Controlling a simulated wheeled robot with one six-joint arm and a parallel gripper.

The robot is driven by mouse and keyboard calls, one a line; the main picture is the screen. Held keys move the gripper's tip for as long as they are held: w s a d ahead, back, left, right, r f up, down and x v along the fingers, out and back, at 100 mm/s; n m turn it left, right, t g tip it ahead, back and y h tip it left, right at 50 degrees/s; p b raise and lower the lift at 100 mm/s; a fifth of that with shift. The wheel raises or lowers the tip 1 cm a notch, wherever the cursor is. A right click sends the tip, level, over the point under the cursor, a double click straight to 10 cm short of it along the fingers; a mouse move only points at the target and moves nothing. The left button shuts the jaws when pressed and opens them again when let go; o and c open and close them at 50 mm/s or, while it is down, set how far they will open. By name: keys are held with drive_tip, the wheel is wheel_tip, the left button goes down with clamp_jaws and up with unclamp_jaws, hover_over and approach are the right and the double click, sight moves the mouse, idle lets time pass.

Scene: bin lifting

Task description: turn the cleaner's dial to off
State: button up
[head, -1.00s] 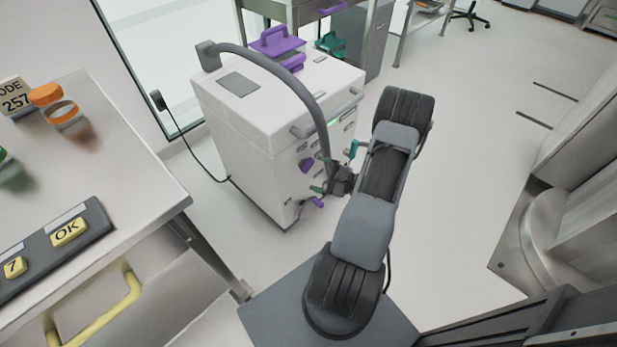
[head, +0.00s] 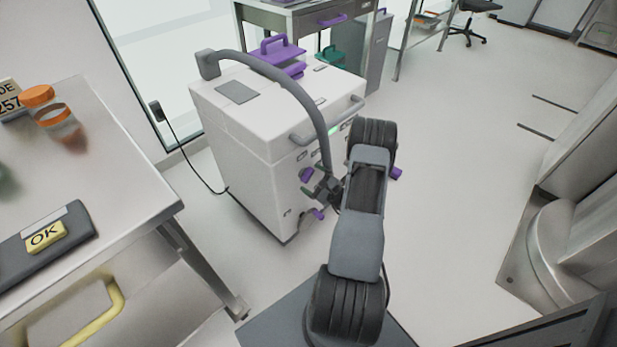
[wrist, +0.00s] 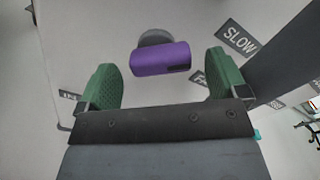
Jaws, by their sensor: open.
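The cleaner (head: 245,130) is a white box-shaped machine with a grey hose, seen in the head view in front of my arm. A purple dial (head: 307,174) shows on its front face. In the wrist view a purple dial (wrist: 160,59) with a grey round base lies ahead, between my two green fingers and a little beyond their tips. "SLOW" is printed on a dark label (wrist: 237,40) to its right; other labels are partly cut off or hidden. My gripper (wrist: 162,80) is open and apart from the dial. It also shows in the head view (head: 322,186), close to the cleaner's front.
A table (head: 130,165) with an orange-lidded jar (head: 45,105) and an OK key (head: 46,237) stands at the left. A black cord (head: 190,160) runs from the wall to the floor by the cleaner. Open floor (head: 470,180) lies to the right.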

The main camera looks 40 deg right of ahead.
drive_tip(key=shift+w+a, duration=0.2)
drive_tip(key=shift+w, duration=1.05)
drive_tip(key=shift+c, duration=0.3)
drive_tip(key=c, duration=0.9)
